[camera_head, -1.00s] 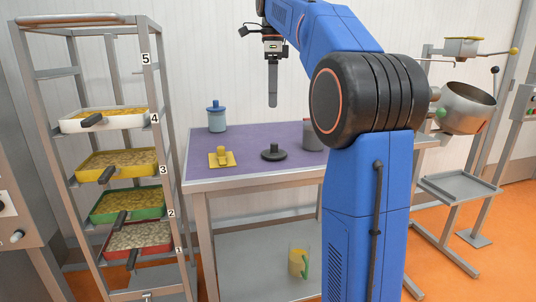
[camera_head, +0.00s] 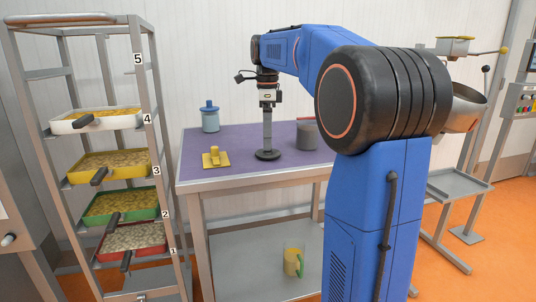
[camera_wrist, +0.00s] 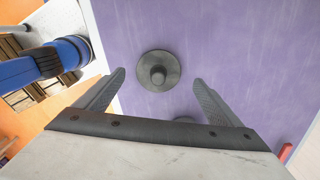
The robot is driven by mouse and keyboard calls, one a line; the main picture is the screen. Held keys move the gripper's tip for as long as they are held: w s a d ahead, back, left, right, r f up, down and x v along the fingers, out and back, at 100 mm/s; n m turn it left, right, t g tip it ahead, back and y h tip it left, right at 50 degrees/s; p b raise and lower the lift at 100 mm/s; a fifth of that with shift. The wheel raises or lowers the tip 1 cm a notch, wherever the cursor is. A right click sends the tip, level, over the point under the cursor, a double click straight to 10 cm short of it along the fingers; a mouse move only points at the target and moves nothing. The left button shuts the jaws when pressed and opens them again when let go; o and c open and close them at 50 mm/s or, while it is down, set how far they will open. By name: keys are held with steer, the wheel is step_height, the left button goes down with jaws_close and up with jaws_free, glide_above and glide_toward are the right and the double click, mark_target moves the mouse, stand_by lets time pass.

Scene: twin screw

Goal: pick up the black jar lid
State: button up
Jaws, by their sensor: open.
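The black jar lid (camera_head: 267,155) lies flat on the purple table top, a round disc with a knob on top. My gripper (camera_head: 267,147) points straight down over it, with the fingertips at about the height of the knob. In the wrist view the lid (camera_wrist: 145,60) shows whole, its knob up. The open fingers of my gripper (camera_wrist: 158,79) appear on either side of the knob in that picture, with clear gaps. I cannot tell the exact height left between fingertips and lid.
A tray rack (camera_head: 158,180) stands at the left.

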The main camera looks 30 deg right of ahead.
mark_target(274, 154)
steer(key=shift+s+d+f, duration=0.1)
steer(key=shift+s+f, duration=0.1)
steer(key=shift+f, duration=1.75)
steer(key=c, duration=1.1)
steer(key=shift+r, duration=0.15)
steer(key=shift+c, duration=0.2)
